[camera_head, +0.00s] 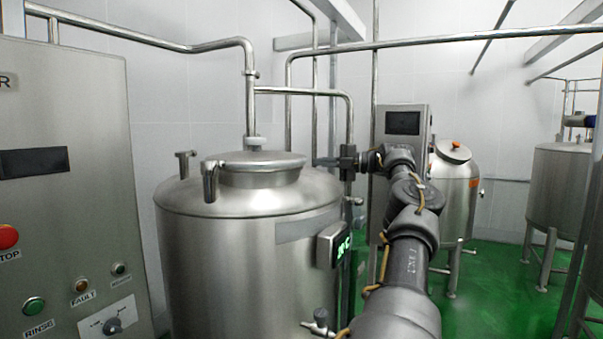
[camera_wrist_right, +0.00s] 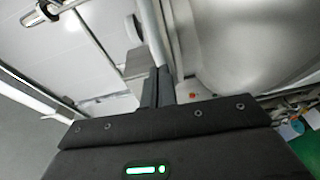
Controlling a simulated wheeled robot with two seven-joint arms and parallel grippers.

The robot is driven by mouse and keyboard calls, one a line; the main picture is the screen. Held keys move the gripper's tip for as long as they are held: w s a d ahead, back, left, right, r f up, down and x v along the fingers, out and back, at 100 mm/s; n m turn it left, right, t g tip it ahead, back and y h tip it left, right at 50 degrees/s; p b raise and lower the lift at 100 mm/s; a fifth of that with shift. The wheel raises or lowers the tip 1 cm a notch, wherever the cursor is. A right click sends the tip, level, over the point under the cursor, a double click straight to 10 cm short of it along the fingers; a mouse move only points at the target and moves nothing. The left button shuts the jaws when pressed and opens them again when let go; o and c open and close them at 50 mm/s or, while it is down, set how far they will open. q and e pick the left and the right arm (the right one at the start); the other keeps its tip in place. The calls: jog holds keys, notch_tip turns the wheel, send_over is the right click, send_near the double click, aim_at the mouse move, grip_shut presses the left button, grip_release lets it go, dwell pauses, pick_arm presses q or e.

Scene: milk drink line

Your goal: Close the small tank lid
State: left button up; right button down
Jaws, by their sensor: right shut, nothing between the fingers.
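The nearer steel tank (camera_head: 250,240) stands in the middle of the head view. Its round lid (camera_head: 262,159) lies about flat on the tank's neck. A smaller-looking tank (camera_head: 455,195) stands farther back on the right, with a tilted lid (camera_head: 454,151) and orange fittings. My right gripper (camera_head: 322,161) is shut and empty, just right of the nearer lid, its fingers pointing left toward it. I cannot tell if it touches the lid. In the wrist view, the shut fingers (camera_wrist_right: 158,87) are beside a large, curved metal surface (camera_wrist_right: 245,40). My left gripper is not in view.
A control cabinet (camera_head: 65,180) with buttons fills the left side. A display box (camera_head: 403,123) stands behind my right arm. Steel pipes (camera_head: 160,42) run above and behind the nearer tank. Another tank (camera_head: 560,190) stands at the far right. Green floor (camera_head: 490,295) is open between.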

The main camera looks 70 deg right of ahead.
jog(key=s, duration=0.6)
jog(key=shift+s+r+b, duration=0.4)
jog(key=shift+b, duration=0.05)
jog(key=shift+a, duration=0.1)
jog(key=shift+s+a+r, duration=0.1)
jog(key=shift+s, duration=0.1)
jog(key=shift+w, duration=0.1)
